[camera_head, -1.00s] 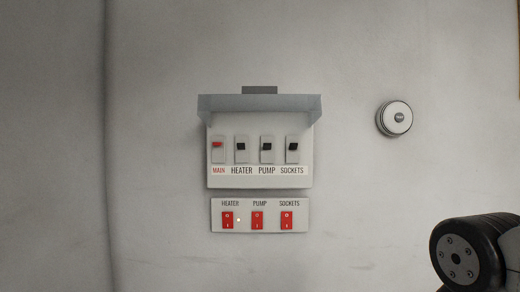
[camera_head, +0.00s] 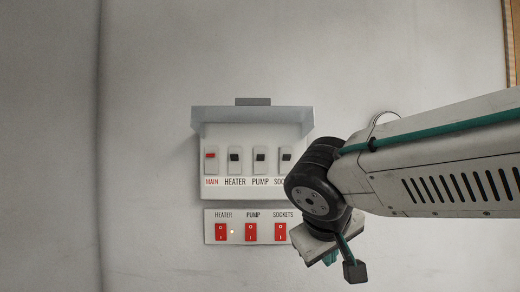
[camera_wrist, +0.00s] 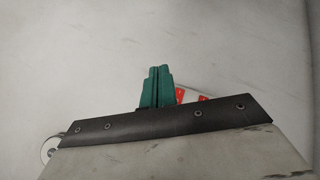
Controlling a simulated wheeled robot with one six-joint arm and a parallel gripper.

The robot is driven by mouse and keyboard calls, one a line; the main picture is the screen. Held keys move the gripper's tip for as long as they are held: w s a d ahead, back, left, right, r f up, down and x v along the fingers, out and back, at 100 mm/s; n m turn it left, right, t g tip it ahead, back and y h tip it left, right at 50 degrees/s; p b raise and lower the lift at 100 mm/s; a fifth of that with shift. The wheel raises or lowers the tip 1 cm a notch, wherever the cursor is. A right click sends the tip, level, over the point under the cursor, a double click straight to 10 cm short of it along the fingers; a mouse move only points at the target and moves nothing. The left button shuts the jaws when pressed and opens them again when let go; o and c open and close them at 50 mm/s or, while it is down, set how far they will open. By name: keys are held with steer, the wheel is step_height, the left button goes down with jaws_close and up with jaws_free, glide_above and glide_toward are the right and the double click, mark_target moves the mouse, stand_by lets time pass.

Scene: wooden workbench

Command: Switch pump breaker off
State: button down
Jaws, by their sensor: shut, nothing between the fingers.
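The breaker box (camera_head: 220,190) is on the wall under a grey hood. Its row of breakers is labelled MAIN, HEATER, PUMP and SOCKETS. The pump breaker (camera_head: 260,158) has a black toggle that sits in the upper part of its slot, like the heater and sockets toggles. The main breaker (camera_head: 210,157) has a red toggle. In the wrist view my gripper (camera_wrist: 157,72) has its green fingers together, with nothing between them. In the head view my arm covers part of the box's right side, and the gripper shows only partly below the wrist, right of the lower panel.
The grey hood (camera_head: 250,114) juts out above the breakers. A round wall fitting is mostly hidden behind my arm. The wall left of the box is clear.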

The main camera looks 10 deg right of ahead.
steer(key=w+a+r+m+t, duration=0.1)
steer(key=w+a+r+t, duration=0.3)
steer(key=r, duration=0.3)
steer(key=w+a+r+t, duration=0.2)
steer(key=w+a+r, duration=0.3)
steer(key=w+r, duration=0.15)
steer(key=m+t+y, duration=0.2)
steer(key=m+t, duration=0.1)
glide_toward(261, 158)
step_height(261, 158, up, 3)
steer(key=s, duration=0.2)
steer(key=shift+a+f, duration=0.15)
steer(key=shift+a, duration=0.2)
steer(key=shift+w, duration=0.1)
steer(key=w, duration=0.3)
steer(key=w+d+f, duration=0.1)
steer(key=w, duration=0.5)
steer(key=shift+w+d+f, duration=0.2)
steer(key=shift+w+f, duration=0.1)
steer(key=shift+w, duration=0.05)
